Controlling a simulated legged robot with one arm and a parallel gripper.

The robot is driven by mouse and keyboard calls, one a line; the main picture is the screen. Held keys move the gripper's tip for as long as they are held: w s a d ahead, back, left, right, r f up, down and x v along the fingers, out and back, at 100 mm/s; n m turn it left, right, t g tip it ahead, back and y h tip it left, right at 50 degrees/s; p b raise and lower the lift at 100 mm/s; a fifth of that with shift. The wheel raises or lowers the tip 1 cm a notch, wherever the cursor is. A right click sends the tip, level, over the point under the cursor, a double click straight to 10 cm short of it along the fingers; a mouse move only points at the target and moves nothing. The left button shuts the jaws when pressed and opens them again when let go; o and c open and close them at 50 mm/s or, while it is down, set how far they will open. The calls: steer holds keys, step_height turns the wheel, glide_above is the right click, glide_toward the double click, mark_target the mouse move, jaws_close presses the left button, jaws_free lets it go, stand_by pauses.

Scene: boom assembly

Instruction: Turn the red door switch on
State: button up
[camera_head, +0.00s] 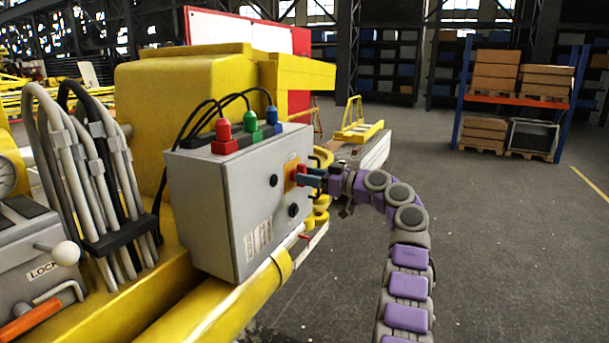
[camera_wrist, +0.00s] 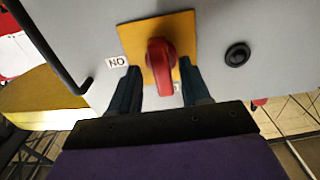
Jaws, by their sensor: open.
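The red door switch (camera_wrist: 161,62) is a red rotary handle on a yellow plate (camera_wrist: 133,38), mounted on the face of a grey control box (camera_head: 212,205). A white "ON" label (camera_wrist: 117,62) sits to the left of the plate in the wrist view. In the head view the switch (camera_head: 300,169) is small and partly covered by my gripper. My gripper (camera_wrist: 158,78) is open, with one blue-grey finger on each side of the red handle. I cannot tell whether the fingers touch it. In the head view my gripper (camera_head: 308,177) reaches the box face from the right.
Red, green and blue connectors (camera_head: 250,122) with black cables stand on top of the box. A black round knob (camera_wrist: 237,54) is beside the switch. Yellow machinery (camera_head: 185,95) surrounds the box. Open floor lies to the right, before a pallet rack (camera_head: 515,100).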

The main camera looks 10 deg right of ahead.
steer(key=shift+w+a+r, duration=0.1)
steer(key=shift+w+a, duration=0.25)
steer(key=shift+a, duration=0.1)
steer(key=shift+s+a+r, duration=0.1)
steer(key=shift+s+a, duration=0.1)
steer(key=shift+a, duration=0.05)
jaws_close()
